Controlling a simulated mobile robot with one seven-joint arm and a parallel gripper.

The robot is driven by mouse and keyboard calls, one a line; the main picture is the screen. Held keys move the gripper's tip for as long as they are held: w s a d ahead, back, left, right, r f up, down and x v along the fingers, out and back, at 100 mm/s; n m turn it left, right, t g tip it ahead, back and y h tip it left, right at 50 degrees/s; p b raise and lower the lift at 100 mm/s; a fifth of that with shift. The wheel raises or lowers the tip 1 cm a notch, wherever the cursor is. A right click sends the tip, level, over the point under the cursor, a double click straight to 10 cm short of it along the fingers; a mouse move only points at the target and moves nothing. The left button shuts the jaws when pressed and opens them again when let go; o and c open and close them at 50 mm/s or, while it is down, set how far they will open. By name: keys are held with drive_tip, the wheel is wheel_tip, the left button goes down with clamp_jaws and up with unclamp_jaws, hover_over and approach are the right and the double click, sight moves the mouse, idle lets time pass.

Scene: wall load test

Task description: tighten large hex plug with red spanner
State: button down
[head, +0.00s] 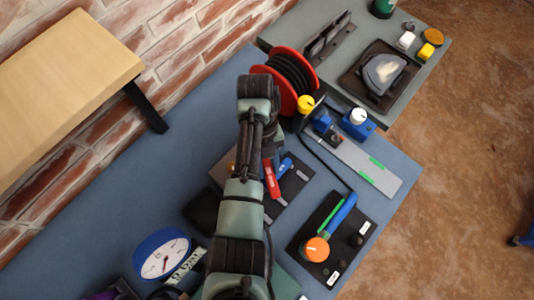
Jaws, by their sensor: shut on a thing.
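A red-handled tool (271,181), which looks like the red spanner, shows just right of my arm, over a dark board. A blue-handled tool (285,166) is close to its right. My arm runs up the middle of the head view and covers part of this board. My gripper is hidden behind the arm, so I cannot see what its jaws hold. I cannot make out the large hex plug; it may be behind my arm.
A red cable reel (284,62) stands beyond the arm. A blue dial gauge (162,255) is at lower left. A wooden shelf (65,80) juts from the brick wall.

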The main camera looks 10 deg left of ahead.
drive_tip(key=shift+r, duration=0.15)
drive_tip(key=shift+r+p, duration=2.4)
drive_tip(key=shift+p, duration=0.1)
drive_tip(key=r+n+t, duration=0.1)
drive_tip(key=n+t, duration=0.2)
drive_tip(key=n, duration=0.7)
drive_tip(key=d+r+n+t+y, duration=0.1)
drive_tip(key=r+n+t, duration=0.1)
drive_tip(key=n, duration=0.9)
drive_tip(key=d+r+n+t, duration=0.1)
drive_tip(key=r+n+t, duration=0.1)
drive_tip(key=n, duration=0.8)
drive_tip(key=shift+r+n+t+y, duration=0.3)
drive_tip(key=shift+n+t, duration=0.1)
drive_tip(key=shift+t, duration=0.5)
